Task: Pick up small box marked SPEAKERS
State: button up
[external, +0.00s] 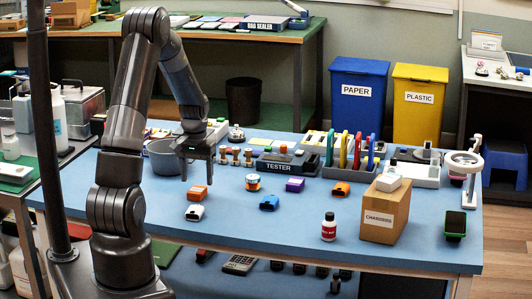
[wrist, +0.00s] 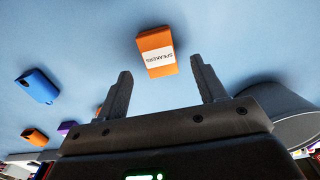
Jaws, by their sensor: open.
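The small box marked SPEAKERS is orange with a white label; in the wrist view (wrist: 155,44) it lies on the blue table just beyond my fingertips, between their lines. In the external view a small orange box with a pale label (external: 196,193) appears to be the same one; its print is too small to read there. My gripper (external: 197,176) points down close above that box, fingers apart and empty. It also shows in the wrist view (wrist: 161,70), with clear space between the fingers and no contact with the box visible.
A grey round container (external: 162,158) stands close beside my gripper.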

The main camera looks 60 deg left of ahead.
aim_at(197, 189)
notch_tip(197, 189, down, 4)
jog(key=shift+s+d+r, duration=0.1)
jog(key=shift+s+r, duration=0.05)
jog(key=shift+r, duration=0.05)
jog(key=c, duration=1)
